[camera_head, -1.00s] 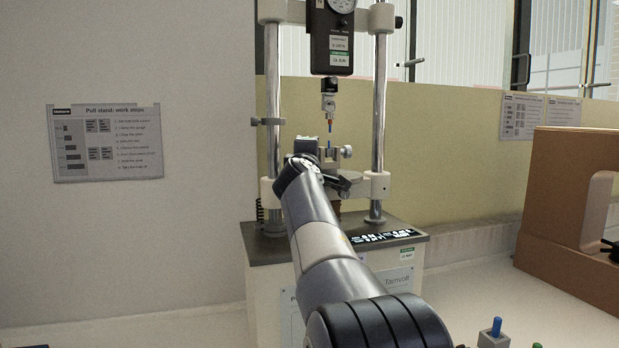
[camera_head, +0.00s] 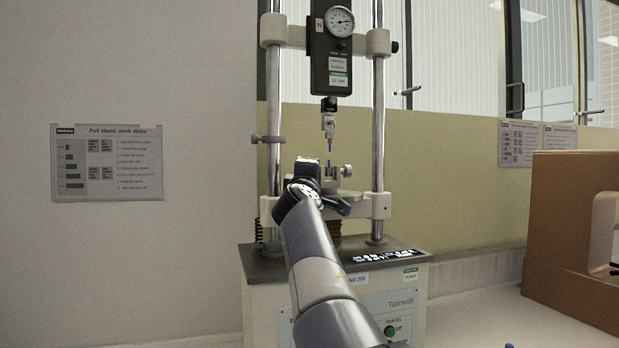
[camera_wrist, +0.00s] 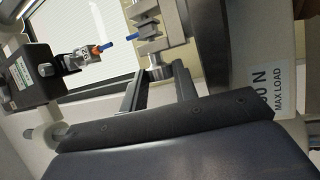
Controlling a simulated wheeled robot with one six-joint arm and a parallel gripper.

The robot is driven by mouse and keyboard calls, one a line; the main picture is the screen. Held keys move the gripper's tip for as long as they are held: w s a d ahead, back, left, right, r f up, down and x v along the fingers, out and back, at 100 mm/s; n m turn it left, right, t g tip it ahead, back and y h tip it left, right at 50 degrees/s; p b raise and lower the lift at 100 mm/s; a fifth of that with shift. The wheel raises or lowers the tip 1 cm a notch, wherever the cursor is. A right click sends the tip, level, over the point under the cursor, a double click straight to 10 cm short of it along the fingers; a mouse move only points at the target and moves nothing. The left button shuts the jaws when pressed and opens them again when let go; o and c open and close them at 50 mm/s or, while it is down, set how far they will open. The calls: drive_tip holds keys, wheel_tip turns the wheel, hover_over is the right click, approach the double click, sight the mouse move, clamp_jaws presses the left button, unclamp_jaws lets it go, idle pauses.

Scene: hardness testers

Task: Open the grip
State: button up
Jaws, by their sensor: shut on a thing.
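The lower grip (camera_head: 330,181) is a small grey metal clamp on the stand's platform, with a screw knob (camera_head: 346,171) on its right. My gripper (camera_head: 308,176) is at the grip's left side in the head view. In the wrist view my two dark fingers (camera_wrist: 159,80) reach to a silver knob (camera_wrist: 158,68) on the side of the clamp block (camera_wrist: 150,28) and are shut on it; the exact contact is hard to see. An orange and blue specimen (camera_wrist: 99,48) hangs from the upper hook, pointing at the clamp, where a bit of blue shows.
The pull stand has two chrome columns (camera_head: 379,120) and a force gauge (camera_head: 331,60) above the grip. A control panel (camera_head: 391,329) is on the base. A brown box-like housing (camera_head: 565,240) stands at right. A step poster (camera_head: 107,163) hangs on the left wall.

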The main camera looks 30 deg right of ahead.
drive_tip(key=shift+f, duration=0.1)
drive_tip(key=o, duration=1)
drive_tip(key=p, duration=0.2)
drive_tip(key=shift+r+p, duration=0.25)
drive_tip(key=shift+p, duration=0.1)
drive_tip(key=n+g+y+p, duration=0.1)
drive_tip(key=p, duration=0.6)
drive_tip(key=shift+r, duration=0.35)
drive_tip(key=g+p, duration=0.1)
drive_tip(key=p, duration=0.5)
drive_tip(key=n+g+y+p, duration=0.1)
drive_tip(key=p, duration=0.5)
drive_tip(key=g+y+p, duration=0.1)
drive_tip(key=p, duration=0.5)
drive_tip(key=shift+r+g, duration=0.3)
drive_tip(key=shift+r, duration=0.1)
